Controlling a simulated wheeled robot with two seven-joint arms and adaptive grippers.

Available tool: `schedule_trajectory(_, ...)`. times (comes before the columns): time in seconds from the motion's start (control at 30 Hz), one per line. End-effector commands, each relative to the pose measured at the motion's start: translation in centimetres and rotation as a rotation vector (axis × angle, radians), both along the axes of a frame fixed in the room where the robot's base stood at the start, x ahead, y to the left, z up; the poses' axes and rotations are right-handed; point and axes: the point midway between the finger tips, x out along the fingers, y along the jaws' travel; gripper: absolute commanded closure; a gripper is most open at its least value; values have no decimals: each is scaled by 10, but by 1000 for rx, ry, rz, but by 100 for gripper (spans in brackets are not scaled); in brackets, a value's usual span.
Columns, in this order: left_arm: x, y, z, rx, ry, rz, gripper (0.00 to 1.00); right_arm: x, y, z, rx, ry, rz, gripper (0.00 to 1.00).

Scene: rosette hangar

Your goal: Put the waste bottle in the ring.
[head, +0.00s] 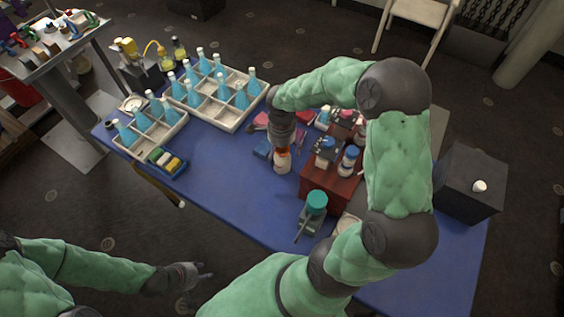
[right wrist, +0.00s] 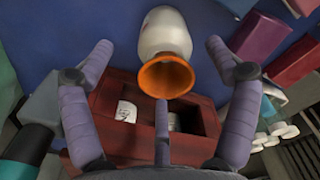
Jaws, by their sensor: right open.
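The waste bottle, a white bottle with an orange funnel mouth, shows in the right wrist view (right wrist: 166,35) and stands on the blue table in the head view (head: 282,163). My right gripper (head: 284,140) is directly over it. In the right wrist view the open fingers (right wrist: 160,52) lie to either side of the bottle with gaps, not closed on it. My left gripper (head: 203,270) is empty, off the table's front edge, its fingertips apart. A pale round ring-like piece (head: 131,103) lies at the table's left end; I cannot tell whether it is the ring.
A dark red box (head: 330,184) with bottles stands right of the waste bottle, close to my right gripper. White trays (head: 235,121) of blue flasks stand at the back left. A teal-capped item (head: 316,202) is near the front. The table's front middle (head: 235,182) is clear.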

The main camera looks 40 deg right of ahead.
Motion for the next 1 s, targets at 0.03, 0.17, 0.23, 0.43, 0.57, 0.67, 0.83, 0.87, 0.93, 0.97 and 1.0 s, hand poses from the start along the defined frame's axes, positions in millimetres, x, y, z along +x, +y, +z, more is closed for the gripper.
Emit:
schedule_trajectory(0.03,0,0,-3,0,0,0,60,0,0,-5,0,0,0,12)
schedule_trajectory(0.17,0,0,-5,0,0,0,60,1,-1,-11,0,-1,0,12)
schedule_trajectory(0.23,0,0,-9,0,0,0,60,1,-1,-18,0,1,0,12)
schedule_trajectory(0.43,0,0,-23,0,0,0,60,4,-2,-47,0,1,0,12)
schedule_trajectory(0.57,0,0,-27,0,0,0,60,5,-2,-58,0,-1,0,12)
schedule_trajectory(0.67,0,0,-26,0,0,0,60,5,-2,-58,0,-2,0,12)
schedule_trajectory(0.83,0,0,-25,0,0,0,60,5,-2,-57,0,-2,0,26)
schedule_trajectory(0.87,0,0,-25,0,0,0,60,5,-2,-57,0,-2,0,35)
schedule_trajectory(0.93,0,0,-25,0,0,0,60,5,-2,-57,0,-2,0,55)
schedule_trajectory(0.97,0,0,-26,0,0,0,60,5,-1,-57,0,-2,0,63)
schedule_trajectory(1.0,0,0,-26,0,0,0,60,5,-1,-57,0,-1,1,74)
